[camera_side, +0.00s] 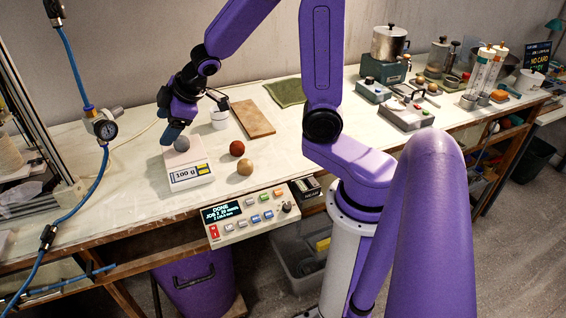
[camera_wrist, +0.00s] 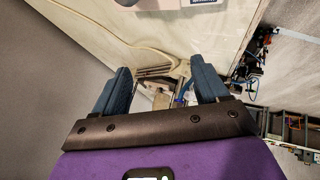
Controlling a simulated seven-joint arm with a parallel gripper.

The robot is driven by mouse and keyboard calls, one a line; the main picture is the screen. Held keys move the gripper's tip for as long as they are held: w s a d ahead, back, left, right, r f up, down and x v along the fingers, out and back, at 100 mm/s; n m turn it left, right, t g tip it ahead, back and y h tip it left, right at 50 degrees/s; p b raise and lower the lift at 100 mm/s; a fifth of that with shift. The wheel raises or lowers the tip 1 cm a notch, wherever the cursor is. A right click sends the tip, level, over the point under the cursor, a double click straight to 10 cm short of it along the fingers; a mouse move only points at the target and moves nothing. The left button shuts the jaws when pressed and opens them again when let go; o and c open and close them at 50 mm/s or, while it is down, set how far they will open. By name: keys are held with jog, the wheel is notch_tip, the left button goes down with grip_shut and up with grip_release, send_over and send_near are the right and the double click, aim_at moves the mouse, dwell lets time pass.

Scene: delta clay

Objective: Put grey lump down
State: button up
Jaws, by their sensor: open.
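The grey lump (camera_side: 181,144) rests on the pan of a small white scale (camera_side: 190,178) whose display reads 100 g. My gripper (camera_side: 176,132) is just above and behind the lump in the side view; I cannot tell whether a finger touches it. In the wrist view my gripper (camera_wrist: 164,82) has its two blue fingers wide apart with nothing held between them. The lump does not show in the wrist view.
A red-brown ball (camera_side: 237,148) and a tan ball (camera_side: 245,167) lie right of the scale. A white cup (camera_side: 219,119), a wooden board (camera_side: 252,118) and a green cloth (camera_side: 290,92) are farther back. A control panel (camera_side: 254,212) sits at the front edge.

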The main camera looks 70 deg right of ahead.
jog(key=s+a+n+g, duration=0.1)
jog(key=s+a+g, duration=0.1)
jog(key=s, duration=1.3)
jog(key=s+a+n+g, duration=0.1)
jog(key=s+g, duration=0.4)
jog(key=s, duration=0.9)
jog(key=shift+s+a+f+n+h, duration=0.3)
jog(key=shift+s+a+n, duration=0.1)
jog(key=shift+n, duration=0.4)
jog(key=shift+o, duration=0.2)
dwell(1.3)
jog(key=n+t+h, duration=0.6)
jog(key=n+h, duration=0.5)
jog(key=n, duration=0.1)
send_near(180, 143)
jog(key=x, duration=1)
jog(key=shift+w+d+f, duration=0.1)
jog(key=shift+d, duration=0.1)
